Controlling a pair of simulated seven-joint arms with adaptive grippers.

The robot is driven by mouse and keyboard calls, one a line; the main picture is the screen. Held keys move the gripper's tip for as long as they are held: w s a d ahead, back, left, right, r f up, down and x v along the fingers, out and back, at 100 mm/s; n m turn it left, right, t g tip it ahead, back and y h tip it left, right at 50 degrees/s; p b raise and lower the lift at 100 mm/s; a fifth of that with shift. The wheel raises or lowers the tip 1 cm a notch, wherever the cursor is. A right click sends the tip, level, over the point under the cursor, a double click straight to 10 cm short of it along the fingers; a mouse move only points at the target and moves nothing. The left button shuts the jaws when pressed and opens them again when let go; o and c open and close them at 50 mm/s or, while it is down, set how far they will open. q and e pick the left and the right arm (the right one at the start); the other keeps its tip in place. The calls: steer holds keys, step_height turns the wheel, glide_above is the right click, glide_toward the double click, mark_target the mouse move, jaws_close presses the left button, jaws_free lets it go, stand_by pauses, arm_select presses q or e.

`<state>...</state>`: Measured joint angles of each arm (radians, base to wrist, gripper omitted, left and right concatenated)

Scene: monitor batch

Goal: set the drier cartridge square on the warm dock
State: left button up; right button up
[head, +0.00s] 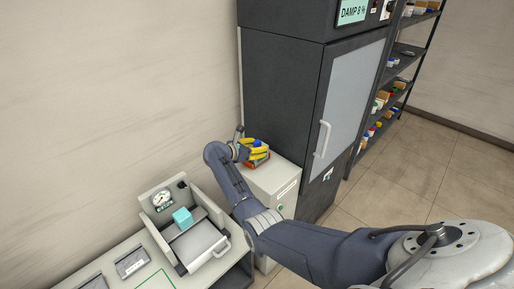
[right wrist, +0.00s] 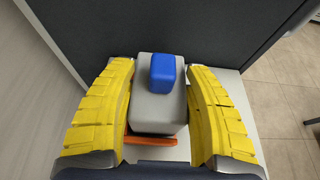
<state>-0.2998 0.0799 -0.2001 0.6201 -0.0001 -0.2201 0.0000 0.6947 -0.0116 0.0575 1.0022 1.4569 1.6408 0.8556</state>
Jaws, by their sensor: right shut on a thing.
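A grey block with a blue knob on top, which I take as the drier cartridge (right wrist: 158,105), stands between the yellow fingers of my right gripper (right wrist: 160,110). The gripper is shut on its sides. In the head view the right gripper (head: 254,151) is above the top of a white cabinet; the blue knob shows between its fingers. An orange-red piece (right wrist: 150,140), perhaps the warm dock, shows under the near side of the cartridge and sticks out to the left. Whether the cartridge touches it is hidden. My left gripper is not in view.
The white cabinet (head: 285,190) stands against a tall dark cabinet (head: 280,100) with a grey door and a "DAMP" display (head: 352,11). At lower left a bench unit (head: 205,240) has a gauge (head: 161,198) and a teal block (head: 182,217). Stocked shelves (head: 395,70) stand behind right.

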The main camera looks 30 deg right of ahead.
steer(key=shift+f, duration=0.3)
steer(key=o, duration=1.4)
